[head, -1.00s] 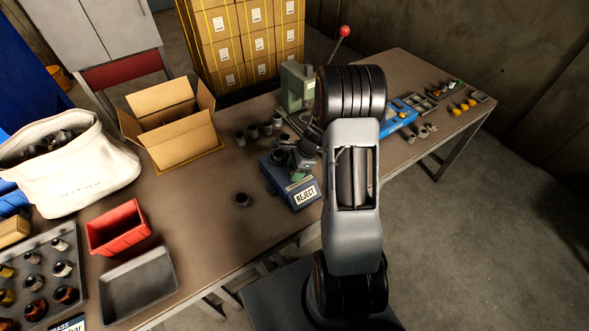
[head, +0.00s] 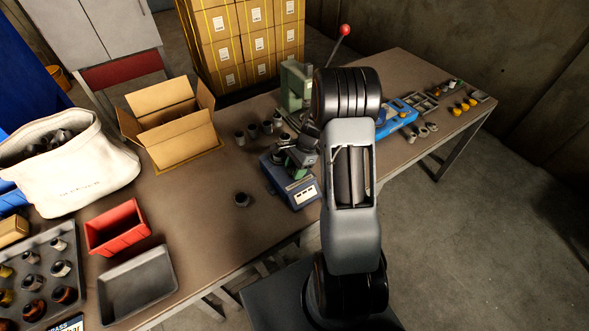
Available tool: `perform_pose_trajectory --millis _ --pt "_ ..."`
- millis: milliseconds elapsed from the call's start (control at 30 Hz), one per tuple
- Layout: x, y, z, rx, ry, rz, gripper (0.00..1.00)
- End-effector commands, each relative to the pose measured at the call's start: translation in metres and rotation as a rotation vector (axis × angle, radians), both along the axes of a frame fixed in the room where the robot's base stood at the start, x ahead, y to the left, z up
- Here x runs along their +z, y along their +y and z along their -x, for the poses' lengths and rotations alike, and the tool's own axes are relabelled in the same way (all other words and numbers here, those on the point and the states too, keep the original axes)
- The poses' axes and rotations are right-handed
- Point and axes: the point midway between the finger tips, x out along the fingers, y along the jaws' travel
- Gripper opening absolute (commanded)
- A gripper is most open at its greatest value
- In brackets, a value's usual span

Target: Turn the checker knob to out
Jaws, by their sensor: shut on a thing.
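The checker is a dark blue box (head: 284,184) near the front edge of the table, left of my arm, with a pale label plate (head: 305,194) on its front. I cannot read a word on the plate now. My gripper (head: 293,162) is down at the top of the checker, partly hidden by my own wrist. It is shut on the checker knob, which is small and covered by the fingers, so its exact angle cannot be told.
A green press (head: 293,88) with a red-ball lever (head: 344,31) stands behind. Several dark cups (head: 252,130) are beside it, and one cup (head: 242,199) stands left of the checker. An open carton (head: 172,115), red bin (head: 117,229) and grey tray (head: 137,285) lie left.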

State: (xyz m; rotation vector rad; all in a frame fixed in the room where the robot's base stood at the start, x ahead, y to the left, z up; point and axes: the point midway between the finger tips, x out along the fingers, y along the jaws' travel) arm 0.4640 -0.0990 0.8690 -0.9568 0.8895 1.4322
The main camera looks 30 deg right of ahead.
Motion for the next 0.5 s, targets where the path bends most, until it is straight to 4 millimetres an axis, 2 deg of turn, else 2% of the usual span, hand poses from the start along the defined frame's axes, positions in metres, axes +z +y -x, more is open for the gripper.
perform_pose_trajectory --millis 500 --pt "-0.0007 0.0009 -0.0020 0.482 0.000 0.000 0.24"
